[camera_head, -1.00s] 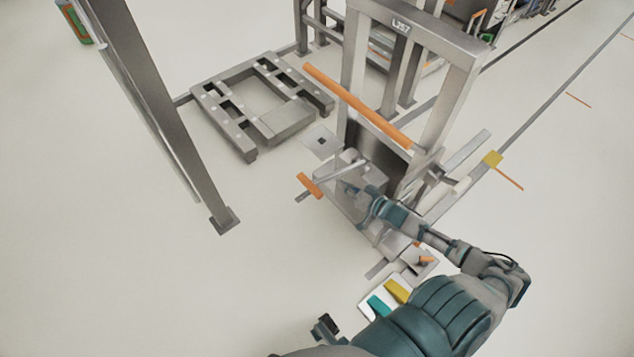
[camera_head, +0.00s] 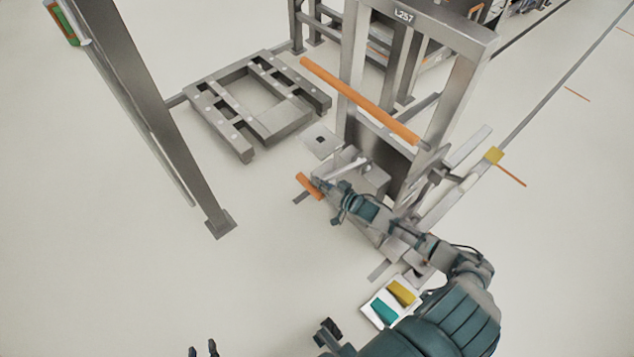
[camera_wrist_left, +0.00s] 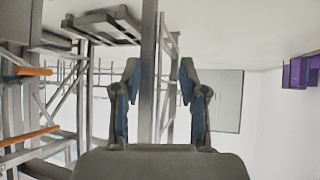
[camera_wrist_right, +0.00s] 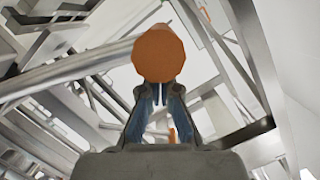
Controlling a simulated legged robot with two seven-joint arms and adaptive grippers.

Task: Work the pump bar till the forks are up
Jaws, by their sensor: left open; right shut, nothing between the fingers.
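The pump bar is a grey lever with a short orange grip (camera_head: 308,186), low on the near side of the grey lift frame (camera_head: 465,75) marked L257. My right gripper (camera_head: 322,187) is shut and empty, close beside the grip. In the right wrist view the grip's round orange end (camera_wrist_right: 158,53) stands just ahead of the shut fingertips (camera_wrist_right: 160,92); contact cannot be told. My left gripper (camera_head: 203,350) is at the bottom edge, open and empty, far from the lift. It is also open in the left wrist view (camera_wrist_left: 160,72). I cannot make out the forks clearly.
A long orange bar (camera_head: 360,100) crosses the lift frame. A grey pallet-like platform (camera_head: 245,135) lies behind left. A grey post (camera_head: 165,125) stands at left. A white plate (camera_head: 375,318) with teal and yellow blocks lies near my right arm. The floor at lower left is clear.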

